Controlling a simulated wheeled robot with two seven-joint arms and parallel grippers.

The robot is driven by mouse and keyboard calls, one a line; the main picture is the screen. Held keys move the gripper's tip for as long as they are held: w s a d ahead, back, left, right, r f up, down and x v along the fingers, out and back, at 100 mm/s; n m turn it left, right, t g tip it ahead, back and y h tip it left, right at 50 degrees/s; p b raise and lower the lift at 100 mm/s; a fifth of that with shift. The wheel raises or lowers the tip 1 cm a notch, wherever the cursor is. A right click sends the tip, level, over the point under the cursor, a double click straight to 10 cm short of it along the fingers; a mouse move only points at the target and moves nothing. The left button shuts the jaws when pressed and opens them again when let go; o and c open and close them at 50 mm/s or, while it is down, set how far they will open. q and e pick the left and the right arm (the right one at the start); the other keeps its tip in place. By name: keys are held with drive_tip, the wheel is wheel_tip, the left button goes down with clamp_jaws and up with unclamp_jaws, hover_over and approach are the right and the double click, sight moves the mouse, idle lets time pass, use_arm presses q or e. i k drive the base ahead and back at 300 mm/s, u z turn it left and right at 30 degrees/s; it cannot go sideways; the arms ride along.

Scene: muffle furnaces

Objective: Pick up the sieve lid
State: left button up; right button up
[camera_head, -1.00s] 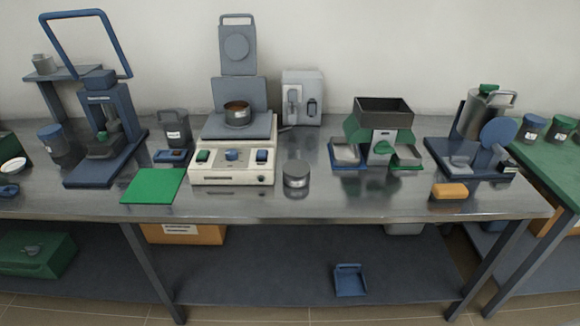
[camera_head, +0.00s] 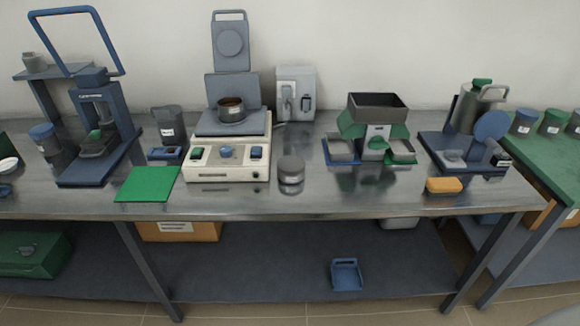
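A dark grey round piece with a flat top (camera_head: 291,169) stands on the bench just right of the cream control box; it looks most like the sieve lid, but I cannot tell whether it is a lid alone or a lid on a pan. Neither of my grippers is in view.
A green mat (camera_head: 147,184) lies left of the cream machine. A green-and-grey splitter with trays (camera_head: 374,130) stands to the right, with an orange block (camera_head: 443,185) near the front edge. The steel bench (camera_head: 345,197) is clear in front of the splitter.

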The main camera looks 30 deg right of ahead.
sight(288, 165)
drive_tip(key=u, duration=3.1)
drive_tip(key=k, duration=2)
drive_tip(key=z, duration=1.95)
